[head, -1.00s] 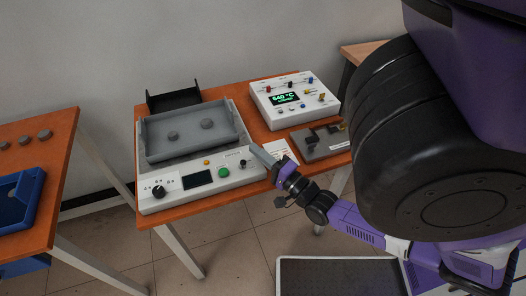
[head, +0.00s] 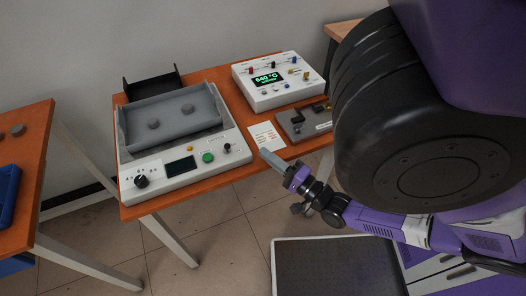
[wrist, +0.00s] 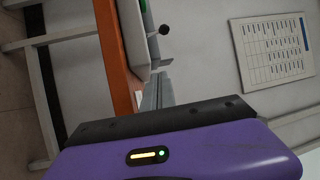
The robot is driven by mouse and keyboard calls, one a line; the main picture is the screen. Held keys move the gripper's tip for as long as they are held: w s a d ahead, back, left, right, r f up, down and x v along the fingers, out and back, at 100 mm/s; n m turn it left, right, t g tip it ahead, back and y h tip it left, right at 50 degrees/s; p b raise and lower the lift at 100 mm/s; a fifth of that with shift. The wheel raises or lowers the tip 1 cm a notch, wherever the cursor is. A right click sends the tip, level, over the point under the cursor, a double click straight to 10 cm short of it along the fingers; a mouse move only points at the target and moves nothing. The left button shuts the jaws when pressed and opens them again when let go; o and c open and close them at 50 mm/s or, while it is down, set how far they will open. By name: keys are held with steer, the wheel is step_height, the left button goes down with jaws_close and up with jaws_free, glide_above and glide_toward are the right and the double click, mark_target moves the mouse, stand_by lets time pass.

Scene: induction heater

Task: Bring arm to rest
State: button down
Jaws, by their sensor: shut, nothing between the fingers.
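My gripper (head: 268,157) is at the front edge of the orange table (head: 225,185) in the head view, to the right of the heater's front panel. Its grey fingers are together and hold nothing. In the wrist view the closed fingers (wrist: 157,92) point toward the table edge and the wall. The induction heater (head: 212,163) is a white unit with a grey tray on top, a black knob, a dark screen and a green button.
A white box (head: 280,95) reading 640 °C stands behind. A grey fixture (head: 300,122) and a white paper card (head: 266,136) lie near my gripper. Another orange table (head: 35,140) with a blue tray (head: 8,195) is at the left. A dark-topped box (head: 330,265) stands on the floor.

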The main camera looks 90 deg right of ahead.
stand_by(0.6)
steer(key=w+a+r+n+y, duration=0.2)
steer(key=a+r+n+y, duration=0.1)
steer(key=a+n, duration=0.5)
steer(key=w+a+r+n+y, duration=0.2)
steer(key=a+r+n+y, duration=0.2)
steer(key=a+n, duration=0.4)
steer(key=w+a+r+n+y, duration=0.3)
steer(key=a+n+y, duration=0.3)
steer(key=a+n, duration=0.3)
steer(key=a, duration=0.4)
steer(key=shift+a+r, duration=0.15)
